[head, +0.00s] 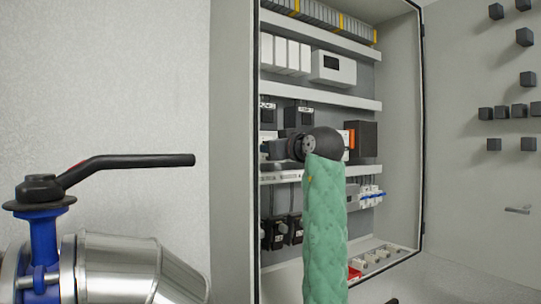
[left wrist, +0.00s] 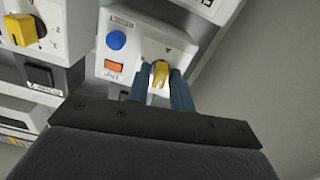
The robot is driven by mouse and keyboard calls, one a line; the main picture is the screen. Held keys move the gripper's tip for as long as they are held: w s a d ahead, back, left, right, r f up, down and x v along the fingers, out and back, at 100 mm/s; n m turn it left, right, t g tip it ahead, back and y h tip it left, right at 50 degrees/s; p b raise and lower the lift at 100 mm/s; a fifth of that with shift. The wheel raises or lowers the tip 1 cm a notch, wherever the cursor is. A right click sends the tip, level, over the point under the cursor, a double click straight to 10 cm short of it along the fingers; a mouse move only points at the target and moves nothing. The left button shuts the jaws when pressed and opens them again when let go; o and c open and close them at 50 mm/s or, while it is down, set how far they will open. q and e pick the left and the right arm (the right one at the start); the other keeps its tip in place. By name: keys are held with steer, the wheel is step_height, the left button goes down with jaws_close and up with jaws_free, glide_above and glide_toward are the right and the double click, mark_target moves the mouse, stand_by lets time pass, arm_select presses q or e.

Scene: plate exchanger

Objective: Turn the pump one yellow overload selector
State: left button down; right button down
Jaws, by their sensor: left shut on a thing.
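A yellow selector (left wrist: 160,73) on a white overload unit (left wrist: 141,48) sits between the fingers of my left gripper (left wrist: 164,84) in the left wrist view. The two blue-grey fingers are shut on it, one on each side. The unit also has a blue button (left wrist: 116,40) and an orange window (left wrist: 114,66). Its small print is too blurred to read. In the head view my left gripper (head: 296,148) reaches into the cabinet; the wrist hides the selector there. My right gripper is not in view.
A second yellow selector (left wrist: 22,30) is on the neighbouring unit at the left. The open cabinet (head: 232,200) holds several rows of devices and white ducts (head: 330,92). A blue valve (head: 42,245) with a red and black lever (head: 130,163) stands at the front left.

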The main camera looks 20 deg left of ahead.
arm_select(q)
steer(key=shift+f+m+b, duration=0.1)
steer(key=shift+m+b, duration=0.2)
steer(key=shift+m, duration=0.5)
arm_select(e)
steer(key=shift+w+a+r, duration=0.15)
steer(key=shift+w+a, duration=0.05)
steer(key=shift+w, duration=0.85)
arm_select(q)
steer(key=c, duration=1.4)
jaws_free()
steer(key=shift+w, duration=0.1)
steer(key=shift+c, duration=0.2)
